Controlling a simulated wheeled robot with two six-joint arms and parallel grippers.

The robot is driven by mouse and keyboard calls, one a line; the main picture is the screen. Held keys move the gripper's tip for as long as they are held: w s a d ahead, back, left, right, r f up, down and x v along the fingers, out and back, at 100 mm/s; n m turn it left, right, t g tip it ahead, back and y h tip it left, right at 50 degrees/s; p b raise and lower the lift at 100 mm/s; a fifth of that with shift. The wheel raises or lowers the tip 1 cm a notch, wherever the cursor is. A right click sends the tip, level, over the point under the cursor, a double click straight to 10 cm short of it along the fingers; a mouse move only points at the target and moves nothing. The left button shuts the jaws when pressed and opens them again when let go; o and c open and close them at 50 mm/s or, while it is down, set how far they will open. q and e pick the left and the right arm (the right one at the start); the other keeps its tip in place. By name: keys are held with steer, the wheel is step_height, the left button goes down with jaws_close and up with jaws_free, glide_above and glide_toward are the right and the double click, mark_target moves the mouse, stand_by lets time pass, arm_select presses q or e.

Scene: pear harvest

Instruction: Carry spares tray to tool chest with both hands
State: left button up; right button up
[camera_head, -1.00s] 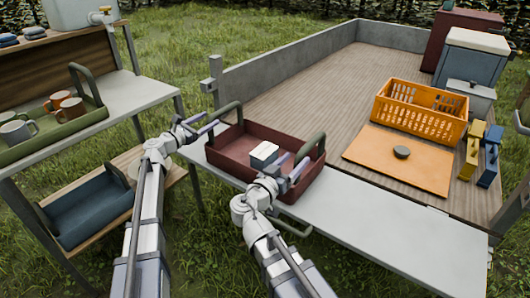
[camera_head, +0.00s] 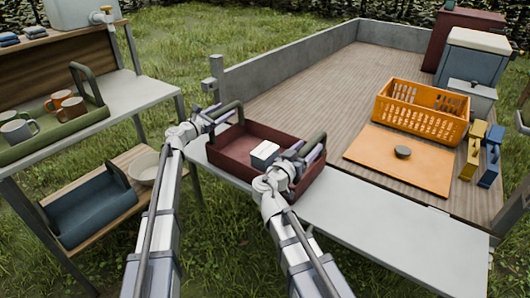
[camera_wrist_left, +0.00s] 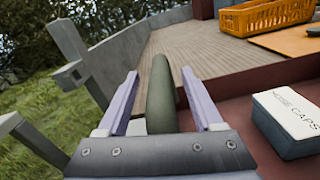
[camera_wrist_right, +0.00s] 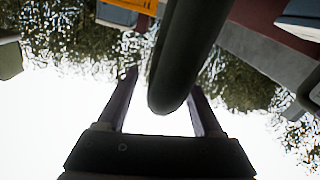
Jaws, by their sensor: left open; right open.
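The spares tray (camera_head: 226,154) is dark red with a dark green handle at each end, and it sits on the near left end of the grey tailgate. A box marked "HOSE CAPS" (camera_head: 264,155) lies in it and also shows in the left wrist view (camera_wrist_left: 290,122). My left gripper (camera_head: 222,112) is open at the left handle; in the left wrist view the handle (camera_wrist_left: 161,95) stands between the open fingers (camera_wrist_left: 157,88). My right gripper (camera_head: 310,152) is open at the right handle; in the right wrist view the handle (camera_wrist_right: 180,70) passes between its fingers (camera_wrist_right: 160,90). I cannot make out a tool chest for certain.
An orange crate (camera_head: 420,95) and an orange board (camera_head: 385,168) with a dark round object are on the wooden trailer bed (camera_head: 320,85). A red box (camera_head: 465,35) stands at the far right. Left shelves hold a green mug tray (camera_head: 60,140) and a blue tray (camera_head: 90,205).

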arm_select(q)
steer(key=c, duration=1)
arm_select(e)
steer(key=c, duration=1)
arm_select(q)
jaws_close()
arm_select(e)
jaws_close()
arm_select(q)
steer(key=shift+a, duration=0.1)
